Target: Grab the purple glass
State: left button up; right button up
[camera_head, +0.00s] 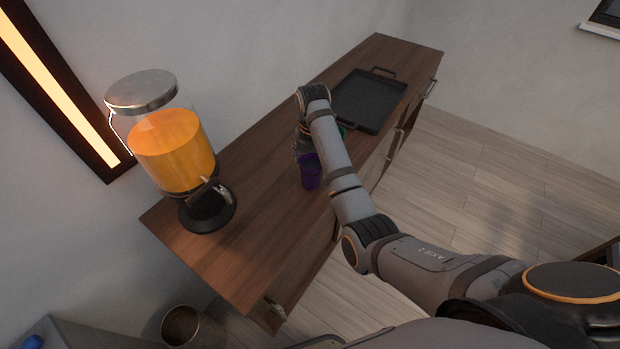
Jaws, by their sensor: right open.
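The purple glass (309,172) stands on the wooden cabinet top, near its middle. My right arm comes in from the lower right and reaches over the cabinet. My right gripper (303,150) is open, right at the glass and overlapping its upper part in the view. The arm hides part of the gripper, so I cannot tell whether the fingers touch the glass. A bit of something green (341,130) shows just behind the arm, mostly hidden. My left gripper is not in view.
A drink dispenser (175,150) with orange liquid stands on the cabinet's left part. A black tray (369,99) with handles lies toward the far end. The wooden cabinet top (250,245) is bare at the near end. A round bin (181,326) stands below.

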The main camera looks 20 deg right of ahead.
jog(key=shift+f+p, duration=0.35)
jog(key=shift+f, duration=0.25)
notch_tip(320, 180, down, 3)
jog(key=shift+w+a+r, duration=0.1)
jog(key=shift+w+f, duration=0.1)
jog(key=shift+f, duration=0.4)
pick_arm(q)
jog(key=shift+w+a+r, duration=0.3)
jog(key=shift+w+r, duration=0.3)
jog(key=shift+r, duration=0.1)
pick_arm(e)
jog(key=shift+c, duration=0.3)
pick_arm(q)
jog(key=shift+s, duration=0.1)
pick_arm(e)
jog(key=c, duration=1)
